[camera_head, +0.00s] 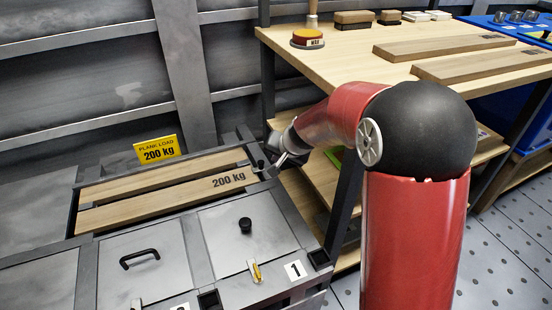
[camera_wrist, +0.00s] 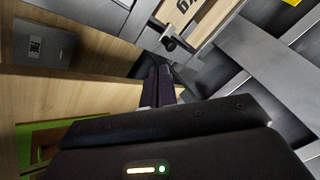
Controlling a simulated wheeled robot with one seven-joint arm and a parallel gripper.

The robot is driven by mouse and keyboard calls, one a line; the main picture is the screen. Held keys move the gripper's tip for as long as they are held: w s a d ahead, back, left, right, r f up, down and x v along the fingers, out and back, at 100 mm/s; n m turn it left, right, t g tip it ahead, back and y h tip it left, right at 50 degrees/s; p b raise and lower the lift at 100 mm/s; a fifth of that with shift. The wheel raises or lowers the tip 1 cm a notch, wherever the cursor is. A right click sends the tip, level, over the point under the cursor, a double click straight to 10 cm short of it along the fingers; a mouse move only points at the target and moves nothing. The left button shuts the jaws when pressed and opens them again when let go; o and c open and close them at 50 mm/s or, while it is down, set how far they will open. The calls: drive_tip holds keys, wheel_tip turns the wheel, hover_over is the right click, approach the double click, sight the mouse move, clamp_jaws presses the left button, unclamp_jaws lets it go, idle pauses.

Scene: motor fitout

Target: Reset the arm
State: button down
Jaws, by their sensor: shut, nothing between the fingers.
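My gripper (camera_head: 287,155) is at the far right corner of the metal bench, beside the end of the wooden planks. In the wrist view the dark fingers (camera_wrist: 158,86) are together, with nothing between them. My red arm reaches in from the lower right and bends at a black joint. A small dark knob or latch (camera_wrist: 171,43) lies just beyond the fingertips in the wrist view. I cannot tell whether the fingers touch anything.
The bench (camera_head: 190,228) has lidded compartments and two planks (camera_head: 165,195) beside a yellow 200 kg sign (camera_head: 158,149). A wooden shelf table (camera_head: 345,62) holds more planks (camera_head: 485,65) and a red-topped round item (camera_head: 307,38). Perforated floor (camera_head: 510,255) is open at right.

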drive_tip(key=s+d+r+n, duration=0.1)
drive_tip(key=s+d+r, duration=0.2)
drive_tip(key=s+r, duration=0.35)
drive_tip(key=s+d+r+h, duration=0.1)
drive_tip(key=s+d+r, duration=0.1)
drive_tip(key=s, duration=0.6)
drive_tip(key=s+d+r+n+h+p, duration=0.1)
drive_tip(key=s+d+r, duration=0.1)
drive_tip(key=s+d, duration=0.3)
drive_tip(key=s+d+r+n+h, duration=0.1)
drive_tip(key=s+d, duration=0.3)
drive_tip(key=s, duration=0.9)
drive_tip(key=shift+s+d+r+g+h+p, duration=0.2)
drive_tip(key=shift+r+g+h+p, duration=0.15)
drive_tip(key=shift+r, duration=0.3)
